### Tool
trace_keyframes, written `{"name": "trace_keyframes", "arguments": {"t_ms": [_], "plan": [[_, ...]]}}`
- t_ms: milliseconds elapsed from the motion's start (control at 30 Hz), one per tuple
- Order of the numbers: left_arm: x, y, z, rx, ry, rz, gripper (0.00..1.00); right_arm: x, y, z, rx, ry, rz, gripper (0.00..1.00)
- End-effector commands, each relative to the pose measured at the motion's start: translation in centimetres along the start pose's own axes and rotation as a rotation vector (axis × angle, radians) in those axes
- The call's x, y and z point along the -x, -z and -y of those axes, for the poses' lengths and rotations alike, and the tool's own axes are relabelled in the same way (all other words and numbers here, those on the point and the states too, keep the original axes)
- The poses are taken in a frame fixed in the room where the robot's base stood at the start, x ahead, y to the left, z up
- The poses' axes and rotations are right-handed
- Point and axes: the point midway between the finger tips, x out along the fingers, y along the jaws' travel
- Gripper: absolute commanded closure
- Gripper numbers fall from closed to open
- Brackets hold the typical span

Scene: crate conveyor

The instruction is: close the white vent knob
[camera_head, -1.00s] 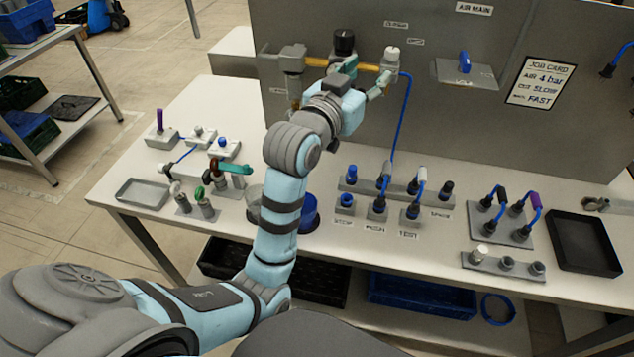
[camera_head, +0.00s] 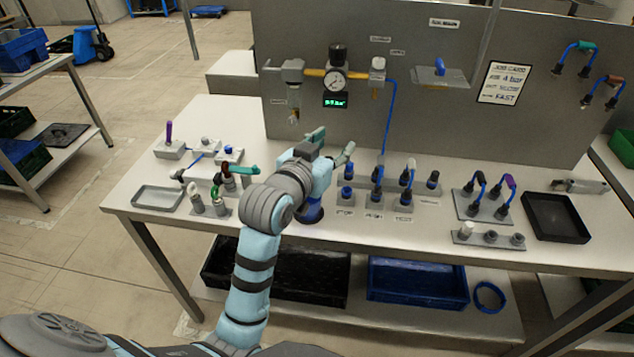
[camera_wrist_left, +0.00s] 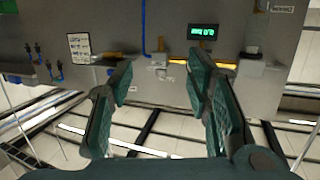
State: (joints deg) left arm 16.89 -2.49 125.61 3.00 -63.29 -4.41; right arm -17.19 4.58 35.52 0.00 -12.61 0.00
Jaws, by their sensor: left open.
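The white vent knob (camera_head: 378,63) sits on top of a small grey valve at the right end of the yellow pipe on the grey panel. A blue hose runs down from this valve. In the upside-down left wrist view the knob (camera_wrist_left: 161,73) shows small, between my fingers but well beyond them. My left gripper (camera_head: 331,148) is open and empty, in front of the panel and below the knob, clear of it. Its green fingers stand wide apart in the wrist view (camera_wrist_left: 160,90). My right gripper is in neither view.
A black knob with a gauge (camera_head: 334,80) and a lit green display (camera_head: 335,100) are left of the knob. Several plug blocks stand on the bench below. The panel around the knob is unobstructed.

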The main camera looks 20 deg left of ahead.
Motion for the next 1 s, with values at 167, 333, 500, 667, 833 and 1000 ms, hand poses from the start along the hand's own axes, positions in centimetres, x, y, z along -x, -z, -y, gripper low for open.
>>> {"name": "trace_keyframes", "arguments": {"t_ms": [167, 333, 500, 667, 833, 1000], "plan": [[0.1, -4.0, 0.5, -0.002, 0.011, 0.09, 0.55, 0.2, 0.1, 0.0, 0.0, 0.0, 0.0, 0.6], [0.2, -5.7, 0.8, -0.001, 0.017, 0.129, 0.55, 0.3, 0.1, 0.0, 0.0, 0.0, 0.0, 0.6], [0.2, -6.0, 0.8, -0.001, 0.017, 0.134, 0.55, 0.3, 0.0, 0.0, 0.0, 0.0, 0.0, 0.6], [0.3, -6.2, 0.8, -0.002, 0.017, 0.141, 0.55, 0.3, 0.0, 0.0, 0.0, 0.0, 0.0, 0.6], [3.5, -12.9, 1.4, -0.013, 0.029, 0.309, 0.55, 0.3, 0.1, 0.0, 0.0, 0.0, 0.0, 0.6], [11.8, -23.6, 2.1, -0.035, 0.046, 0.626, 0.55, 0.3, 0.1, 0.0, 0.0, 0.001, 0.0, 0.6]]}}
